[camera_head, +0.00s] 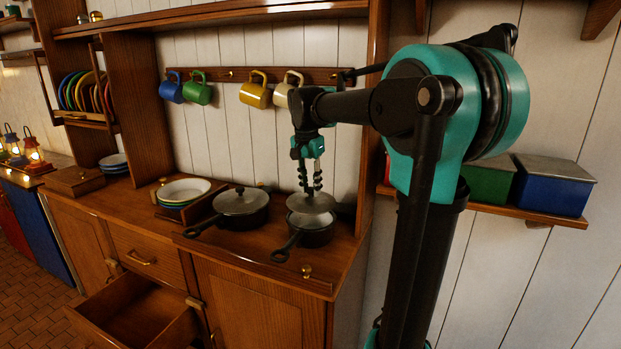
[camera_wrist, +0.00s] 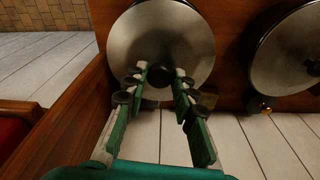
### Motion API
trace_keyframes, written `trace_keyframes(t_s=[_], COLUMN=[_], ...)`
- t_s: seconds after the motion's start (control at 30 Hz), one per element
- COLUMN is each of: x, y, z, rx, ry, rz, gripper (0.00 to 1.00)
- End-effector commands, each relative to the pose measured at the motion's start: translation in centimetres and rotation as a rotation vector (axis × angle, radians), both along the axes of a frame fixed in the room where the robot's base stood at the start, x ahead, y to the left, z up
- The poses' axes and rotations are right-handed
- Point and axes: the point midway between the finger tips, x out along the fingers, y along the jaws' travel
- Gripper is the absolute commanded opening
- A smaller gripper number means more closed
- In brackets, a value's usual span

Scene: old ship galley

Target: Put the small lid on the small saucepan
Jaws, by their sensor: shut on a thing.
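The small lid (camera_head: 311,203) is a round grey metal disc with a dark knob; it fills the upper middle of the wrist view (camera_wrist: 190,35). My gripper (camera_head: 311,188) points down from above, its fingers (camera_wrist: 160,82) shut on the lid's knob. The small saucepan (camera_head: 316,238) is dark, stands on the counter right of the larger pan, and its handle points to the front left. The lid is over the saucepan, with part of the pan's rim and inside showing below it in the head view. The lid hides the saucepan in the wrist view.
A larger pan (camera_head: 238,212) with its lid on stands close on the left; its lid shows in the wrist view (camera_wrist: 285,52). Mugs (camera_head: 255,92) hang behind. An open drawer (camera_head: 140,310) juts out below the counter (camera_head: 300,274).

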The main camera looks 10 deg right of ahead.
Motion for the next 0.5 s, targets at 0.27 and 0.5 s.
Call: trace_keyframes(t_s=[0.27, 0.5], x=[0.0, 0.0], y=[0.0, 0.0], z=[-2.4, -3.6], rx=[0.0, 0.0], ry=[0.0, 0.0], rz=[0.0, 0.0], gripper=[0.0, 0.0])
